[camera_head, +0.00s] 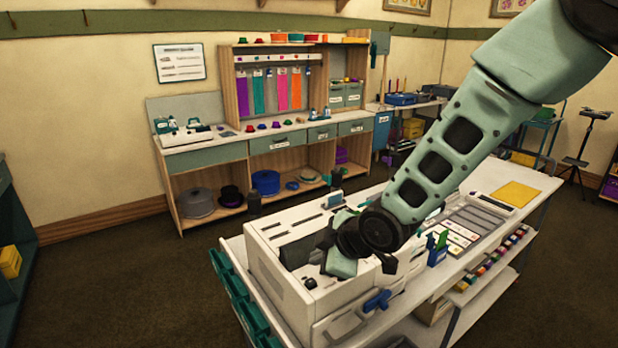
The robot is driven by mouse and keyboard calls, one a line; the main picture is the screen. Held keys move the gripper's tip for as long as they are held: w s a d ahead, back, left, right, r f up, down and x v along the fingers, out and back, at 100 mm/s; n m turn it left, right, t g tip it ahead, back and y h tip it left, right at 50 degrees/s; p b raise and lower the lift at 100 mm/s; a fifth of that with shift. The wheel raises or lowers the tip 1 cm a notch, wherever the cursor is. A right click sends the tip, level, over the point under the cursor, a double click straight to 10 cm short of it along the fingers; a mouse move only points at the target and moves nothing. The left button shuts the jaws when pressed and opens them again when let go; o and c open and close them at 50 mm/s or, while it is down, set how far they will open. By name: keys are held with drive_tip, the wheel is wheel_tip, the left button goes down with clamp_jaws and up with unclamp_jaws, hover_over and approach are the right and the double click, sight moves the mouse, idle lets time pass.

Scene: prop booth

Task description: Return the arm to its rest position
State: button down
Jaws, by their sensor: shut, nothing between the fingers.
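My arm comes in from the top right and reaches down to the left across the view. My gripper (340,266) is at its lower end, over the white machine (280,285) on the near workbench. The gripper is shut and I see nothing held in it. Its tips are small and dark here, and I cannot tell whether they touch the machine. My arm hides part of the bench and of the wall behind.
The workbench (535,187) also bears a yellow sheet (516,194), a blue pen holder (437,254) and several small coloured items on its side shelf. A wooden prop counter (205,151) stands against the back wall. A tripod stand (581,150) is at right. Dark floor (120,275) is clear at left.

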drive_tip(key=s+d+m+g+h+b, duration=0.2)
drive_tip(key=s+d, duration=0.4)
drive_tip(key=s, duration=0.8)
drive_tip(key=s+d+m+g+h+b, duration=0.3)
drive_tip(key=s+d+m, duration=0.3)
drive_tip(key=s, duration=0.8)
drive_tip(key=shift+m+g+b, duration=0.5)
drive_tip(key=shift+m+b, duration=0.15)
drive_tip(key=shift+m, duration=0.05)
